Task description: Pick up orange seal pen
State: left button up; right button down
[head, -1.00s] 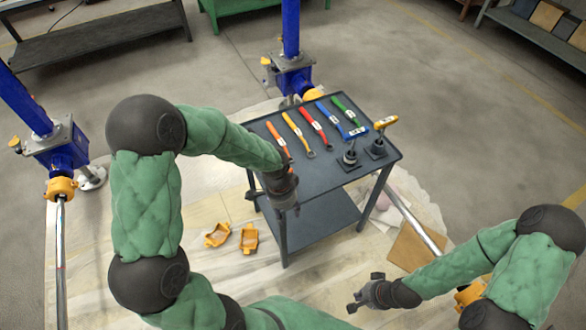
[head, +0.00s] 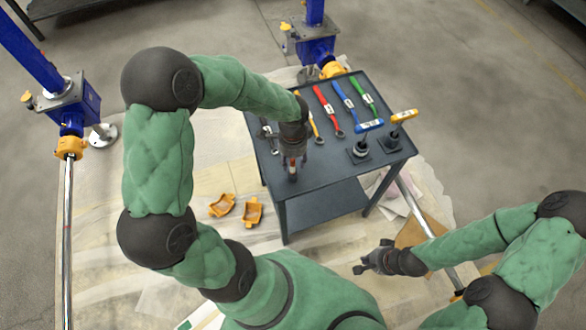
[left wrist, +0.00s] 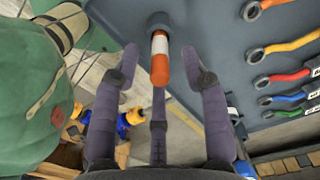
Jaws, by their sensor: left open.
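The orange seal pen (left wrist: 160,66), with a white band, shows in the left wrist view between the fingers of my left gripper (left wrist: 160,58). Its dark far end meets the tool cart's edge region. The gripper's fingers are spread around the pen, and contact is not visible. In the head view my left gripper (head: 292,160) is over the cart's near-left part, with the pen mostly hidden. My right gripper (head: 372,260) is empty and its fingers look apart, right of the cart's front and well away from the pen.
The dark tool cart (head: 340,178) carries several coloured-handled wrenches, including a red one (head: 325,101). Two orange parts (head: 253,211) lie on the floor sheet. Blue jack columns (head: 38,55) stand behind.

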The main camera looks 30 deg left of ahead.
aim_at(293, 168)
pick_arm(q)
notch_tip(293, 168, down, 5)
jog(key=shift+f+b, duration=0.15)
jog(key=shift+b, duration=1.1)
grip_shut()
